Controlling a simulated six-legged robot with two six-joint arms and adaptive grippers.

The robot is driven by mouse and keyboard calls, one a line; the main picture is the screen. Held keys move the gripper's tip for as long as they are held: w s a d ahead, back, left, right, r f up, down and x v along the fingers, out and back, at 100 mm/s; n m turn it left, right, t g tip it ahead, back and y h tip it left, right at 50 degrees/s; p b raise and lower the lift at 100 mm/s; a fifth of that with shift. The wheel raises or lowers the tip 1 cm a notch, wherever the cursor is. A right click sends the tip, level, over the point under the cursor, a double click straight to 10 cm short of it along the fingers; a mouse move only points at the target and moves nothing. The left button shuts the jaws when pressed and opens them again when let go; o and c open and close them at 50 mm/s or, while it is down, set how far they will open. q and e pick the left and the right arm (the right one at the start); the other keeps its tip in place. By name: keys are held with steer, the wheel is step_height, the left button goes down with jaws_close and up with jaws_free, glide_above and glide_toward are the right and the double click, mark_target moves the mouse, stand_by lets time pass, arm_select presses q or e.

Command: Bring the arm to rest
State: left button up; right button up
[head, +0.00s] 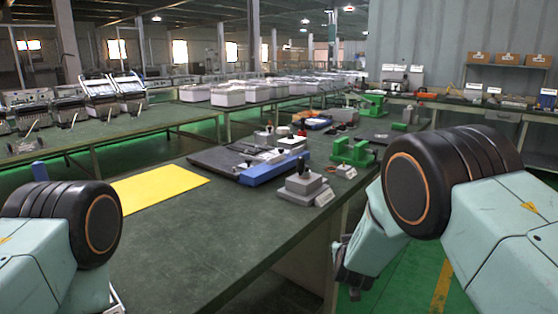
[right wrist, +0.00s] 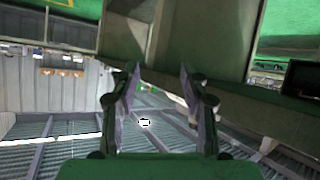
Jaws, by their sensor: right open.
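My right arm comes in from the right in the head view, and its gripper (head: 350,272) hangs low beside the table's right edge, over the green floor. In the right wrist view the right gripper (right wrist: 158,72) has its two fingers apart with nothing between them. My left arm shows at the lower left of the head view, with its large black joint over the near left part of the table. The left gripper cannot be made out.
The dark green worktable (head: 200,245) is bare in front. A yellow mat (head: 160,187), a blue fixture (head: 272,168), a grey block with a knob (head: 303,187) and a green fixture (head: 353,152) lie farther back. The green floor (head: 400,290) is open at right.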

steer(key=s+d+f+g, duration=0.3)
steer(key=s+f, duration=0.5)
steer(key=s, duration=0.3)
steer(key=s+d+f+g, duration=0.3)
steer(key=s+f, duration=0.5)
steer(key=s, duration=0.3)
steer(key=s+f+g+y, duration=0.1)
steer(key=s+g, duration=0.2)
steer(key=s, duration=1.2)
steer(key=s+a+f+g+y, duration=0.1)
steer(key=s+g, duration=0.2)
steer(key=s, duration=1.2)
steer(key=shift+a+y, duration=0.2)
steer(key=shift+y, duration=0.1)
